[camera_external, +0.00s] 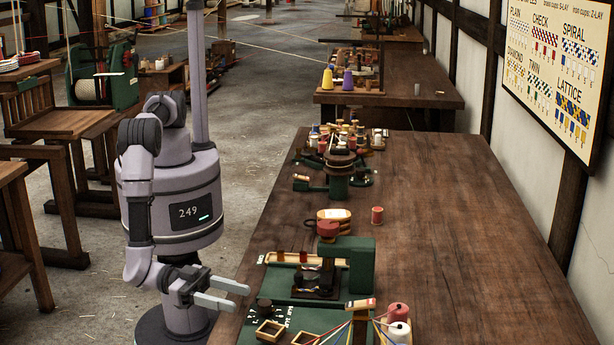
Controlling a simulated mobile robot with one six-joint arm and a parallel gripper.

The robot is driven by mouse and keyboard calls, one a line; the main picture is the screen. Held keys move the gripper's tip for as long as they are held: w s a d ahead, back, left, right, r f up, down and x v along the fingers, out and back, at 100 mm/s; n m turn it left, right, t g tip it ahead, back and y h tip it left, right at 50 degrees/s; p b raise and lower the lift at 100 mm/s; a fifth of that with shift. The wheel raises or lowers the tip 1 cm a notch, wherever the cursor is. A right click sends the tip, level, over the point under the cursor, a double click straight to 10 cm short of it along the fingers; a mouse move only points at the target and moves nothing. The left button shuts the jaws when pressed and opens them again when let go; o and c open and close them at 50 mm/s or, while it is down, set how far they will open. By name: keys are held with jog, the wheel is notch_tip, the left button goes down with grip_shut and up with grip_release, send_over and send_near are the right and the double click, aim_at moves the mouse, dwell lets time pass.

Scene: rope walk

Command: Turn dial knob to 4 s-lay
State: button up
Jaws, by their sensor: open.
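A dark round knob (264,306) stands on a green machine base (297,318) at the near left edge of the workbench. Small pale marks lie on the green plate around it, too small to read, so I cannot tell its setting. My gripper (240,297) is open and empty. Its two pale grey fingers reach in from the left over the bench edge, pointing at the knob. In this view the fingertips look a short way left of the knob, apart from it. No "4 s-lay" label can be made out.
A green upright machine (350,262) with a red top stands behind the knob. Small wooden trays (270,331) and a rack with coloured strands (360,305) stand close by. A red spool (377,215) stands farther back. The bench's right side (470,260) is clear.

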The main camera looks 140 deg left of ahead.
aim_at(264, 302)
jog(key=b+x, duration=0.2)
jog(key=x, duration=0.6)
jog(key=shift+w, duration=0.1)
